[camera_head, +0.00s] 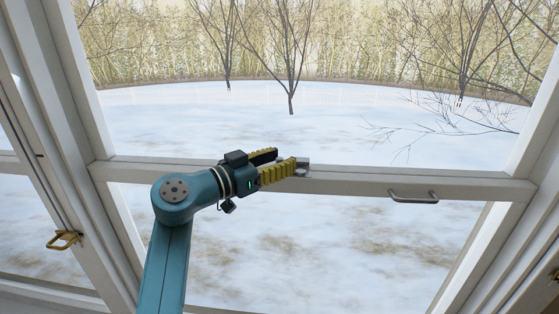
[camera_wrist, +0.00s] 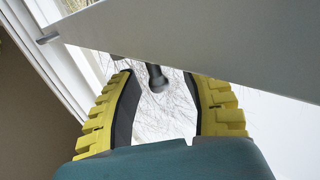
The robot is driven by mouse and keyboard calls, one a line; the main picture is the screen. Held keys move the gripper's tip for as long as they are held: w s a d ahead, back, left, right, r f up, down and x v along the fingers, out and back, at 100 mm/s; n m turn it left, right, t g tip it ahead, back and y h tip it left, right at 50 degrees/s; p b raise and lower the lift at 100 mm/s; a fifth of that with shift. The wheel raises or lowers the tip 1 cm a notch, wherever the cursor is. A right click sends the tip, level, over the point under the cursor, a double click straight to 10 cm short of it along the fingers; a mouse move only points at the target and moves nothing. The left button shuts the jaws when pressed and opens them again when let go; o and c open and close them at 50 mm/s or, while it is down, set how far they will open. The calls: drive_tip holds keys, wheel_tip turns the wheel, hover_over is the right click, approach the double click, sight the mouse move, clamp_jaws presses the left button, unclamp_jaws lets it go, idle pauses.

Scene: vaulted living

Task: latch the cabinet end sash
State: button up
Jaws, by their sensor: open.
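The sash window's white meeting rail (camera_head: 345,179) runs across the middle of the head view. A small grey metal latch (camera_head: 303,166) sits on it, partly hidden behind my fingers. My gripper (camera_head: 285,161) is open, with its yellow-backed fingers pointing right at the latch. In the wrist view, a dark rounded knob (camera_wrist: 157,79) shows in the gap between the two fingers of my gripper (camera_wrist: 163,86). It looks like the end of the latch lever. I cannot tell whether either finger touches it. A pale rail (camera_wrist: 215,48) crosses above and hides where the knob attaches.
A grey pull handle (camera_head: 413,197) is on the rail to the right. A brass handle (camera_head: 65,240) is on the neighbouring window at left. White frame posts (camera_head: 78,85) stand at both sides. Snowy ground and bare trees lie beyond the glass.

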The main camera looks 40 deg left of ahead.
drive_tip(key=shift+s, duration=0.1)
drive_tip(key=s+a, duration=0.1)
drive_tip(key=s, duration=1)
drive_tip(key=shift+s+a, duration=0.25)
drive_tip(key=shift+s, duration=0.1)
